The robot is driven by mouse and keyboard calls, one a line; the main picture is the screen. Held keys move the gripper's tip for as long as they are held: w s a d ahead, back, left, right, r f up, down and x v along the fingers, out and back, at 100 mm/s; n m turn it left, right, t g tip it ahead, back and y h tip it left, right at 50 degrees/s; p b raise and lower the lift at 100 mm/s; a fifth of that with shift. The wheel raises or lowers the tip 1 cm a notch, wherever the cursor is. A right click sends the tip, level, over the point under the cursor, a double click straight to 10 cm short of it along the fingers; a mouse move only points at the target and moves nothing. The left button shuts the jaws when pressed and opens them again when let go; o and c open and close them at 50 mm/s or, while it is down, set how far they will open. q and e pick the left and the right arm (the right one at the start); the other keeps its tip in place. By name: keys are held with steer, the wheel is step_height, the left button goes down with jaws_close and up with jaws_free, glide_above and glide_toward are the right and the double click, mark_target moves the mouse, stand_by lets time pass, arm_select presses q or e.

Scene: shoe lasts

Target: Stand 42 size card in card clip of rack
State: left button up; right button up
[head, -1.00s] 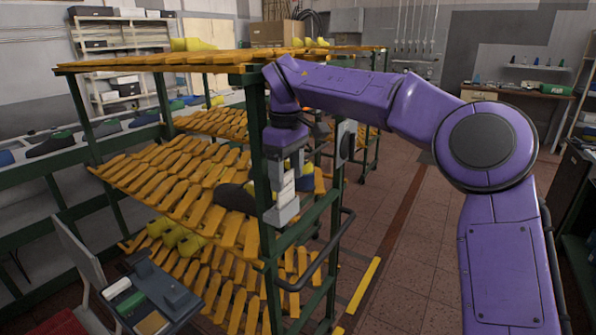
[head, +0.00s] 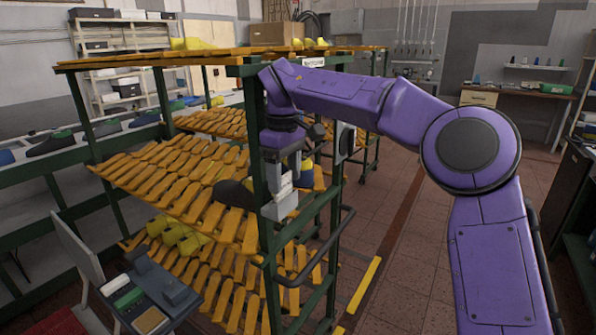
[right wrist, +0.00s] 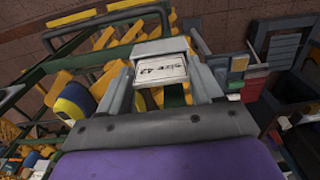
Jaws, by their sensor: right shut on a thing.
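My right gripper (head: 281,200) hangs in front of the near green end post of the rack (head: 262,240). In the right wrist view its jaws (right wrist: 162,72) are shut on the 42 size card (right wrist: 162,70), a white card whose "SIZE 42" lettering appears upside down. A pale grey block (right wrist: 160,47) lies right at the card's far edge. I cannot tell whether it is the card clip or whether the card touches it. In the head view the card cannot be told apart from the pale gripper parts. My left gripper is not in view.
The rack's sloping shelves carry orange slats, a dark shoe last (head: 233,193) beside the gripper and yellow lasts (head: 180,236) lower down. A black handle rail (head: 325,250) juts from the rack's end. A tray (head: 150,300) stands at lower left. The floor to the right is open.

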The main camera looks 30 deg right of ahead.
steer(key=shift+f, duration=0.4)
steer(key=o, duration=1.2)
steer(key=shift+w, duration=0.1)
steer(key=shift+r, duration=0.1)
